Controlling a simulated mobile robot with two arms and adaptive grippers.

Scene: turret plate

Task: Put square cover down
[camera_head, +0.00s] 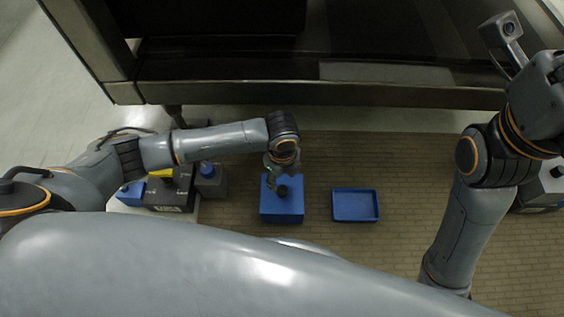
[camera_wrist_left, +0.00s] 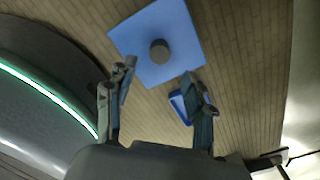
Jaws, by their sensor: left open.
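A blue square cover with a dark round knob (camera_head: 282,206) lies below my left gripper (camera_head: 277,180) in the head view. In the left wrist view the blue square cover (camera_wrist_left: 184,30) shows with its dark knob standing up from the middle. My left gripper (camera_wrist_left: 160,100) is open, with its two fingers apart and the knob beyond the fingertips. Whether the cover rests on something is hard to tell. My right arm is at the right of the head view, but its gripper fingers cannot be made out.
A shallow blue tray (camera_head: 355,220) lies just right of the cover, empty. Grey and black boxes (camera_head: 172,193) with blue and yellow parts stand to the left. A dark machine frame (camera_head: 320,94) runs along the back. The tiled surface right of the tray is clear.

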